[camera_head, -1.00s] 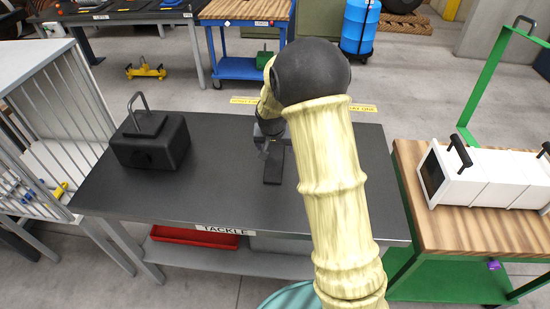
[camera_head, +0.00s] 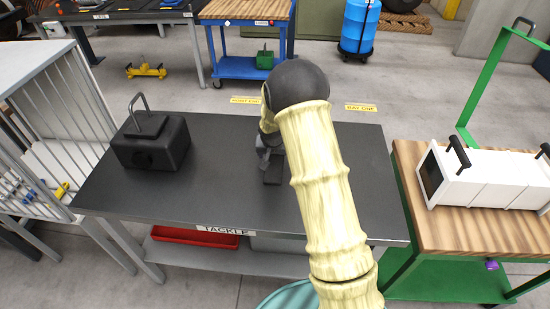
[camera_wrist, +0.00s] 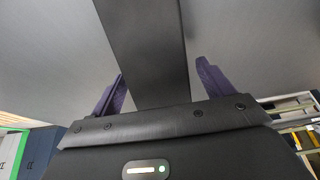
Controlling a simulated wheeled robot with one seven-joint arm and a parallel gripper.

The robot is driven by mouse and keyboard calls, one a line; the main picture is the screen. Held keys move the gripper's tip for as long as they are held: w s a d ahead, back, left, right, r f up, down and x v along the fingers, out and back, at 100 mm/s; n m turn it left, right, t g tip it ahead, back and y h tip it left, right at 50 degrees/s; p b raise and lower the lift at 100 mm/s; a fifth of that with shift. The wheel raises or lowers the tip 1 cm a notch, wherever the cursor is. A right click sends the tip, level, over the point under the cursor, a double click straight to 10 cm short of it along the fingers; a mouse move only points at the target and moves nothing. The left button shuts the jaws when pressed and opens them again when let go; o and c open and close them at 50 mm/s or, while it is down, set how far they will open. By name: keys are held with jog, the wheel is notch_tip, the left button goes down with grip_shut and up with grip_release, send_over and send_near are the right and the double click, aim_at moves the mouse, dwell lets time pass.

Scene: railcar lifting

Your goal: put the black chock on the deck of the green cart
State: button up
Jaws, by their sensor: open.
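The black chock (camera_head: 272,177) lies on the dark top of the tackle table (camera_head: 220,205), partly hidden by my gripper and arm. In the wrist view the black chock (camera_wrist: 145,45) shows as a long dark block between the two purple fingers. My gripper (camera_head: 265,157) is open and low over the table at the chock; it also shows in the wrist view (camera_wrist: 162,75). I cannot tell whether the fingers touch the chock. The green cart (camera_head: 398,222) stands at the right, with a wooden deck (camera_head: 425,215).
A white case with black handles (camera_head: 485,178) takes up much of the cart deck; bare wood shows in front. A black handled block (camera_head: 152,145) stands on the table's left. A green upright frame (camera_head: 490,85) rises at the cart's back. A barred cage (camera_head: 60,120) stands left.

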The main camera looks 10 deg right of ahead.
jog(key=shift+w+f, duration=0.2)
jog(key=shift+f, duration=0.3)
jog(key=shift+c, duration=0.2)
jog(key=c, duration=1.6)
jog(key=shift+o, duration=0.2)
notch_tip(320, 180, up, 10)
jog(key=shift+r, duration=0.1)
